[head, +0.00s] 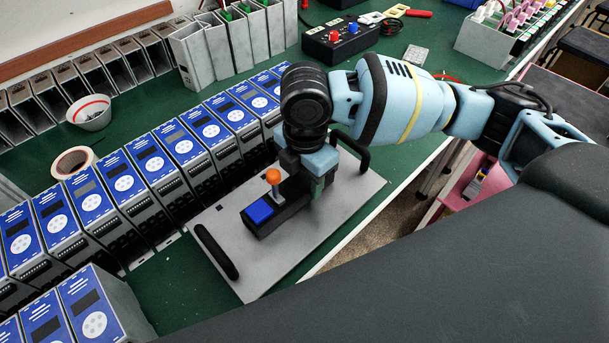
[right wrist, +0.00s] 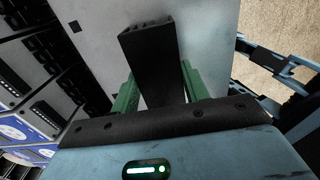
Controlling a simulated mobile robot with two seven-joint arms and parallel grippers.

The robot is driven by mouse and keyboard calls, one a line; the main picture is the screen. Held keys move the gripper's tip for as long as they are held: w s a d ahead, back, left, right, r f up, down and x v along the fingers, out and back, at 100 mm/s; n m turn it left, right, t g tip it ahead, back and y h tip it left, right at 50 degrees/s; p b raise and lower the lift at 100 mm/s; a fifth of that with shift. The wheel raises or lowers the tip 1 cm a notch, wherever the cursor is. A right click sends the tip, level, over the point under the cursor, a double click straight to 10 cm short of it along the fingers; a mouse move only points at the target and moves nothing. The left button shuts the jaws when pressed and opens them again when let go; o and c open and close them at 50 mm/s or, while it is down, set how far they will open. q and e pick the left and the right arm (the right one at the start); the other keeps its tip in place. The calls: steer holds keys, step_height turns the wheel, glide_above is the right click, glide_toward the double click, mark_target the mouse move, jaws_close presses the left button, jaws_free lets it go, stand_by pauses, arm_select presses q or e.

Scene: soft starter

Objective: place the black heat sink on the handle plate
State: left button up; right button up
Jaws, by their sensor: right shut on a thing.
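The handle plate (head: 310,235) is a flat grey plate with two black handles, lying on the green bench; its bare surface also shows in the right wrist view (right wrist: 205,40). My right gripper (head: 317,186) points down over the plate. In the right wrist view, its green fingers (right wrist: 158,84) are shut on the black heat sink (right wrist: 150,55), a dark ribbed block. The heat sink's far end is over the plate; I cannot tell whether it touches. My left gripper is not in view.
A row of blue-faced units (head: 165,160) stands along the left. A tape roll (head: 74,162) and a white bowl (head: 90,113) lie behind.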

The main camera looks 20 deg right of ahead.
steer(key=shift+f, duration=0.1)
steer(key=o, duration=1.2)
steer(key=shift+f, duration=0.1)
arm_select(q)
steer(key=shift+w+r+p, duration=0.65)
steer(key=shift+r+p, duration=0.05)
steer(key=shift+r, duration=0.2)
arm_select(e)
step_height(320, 180, up, 12)
steer(key=shift+r, duration=0.15)
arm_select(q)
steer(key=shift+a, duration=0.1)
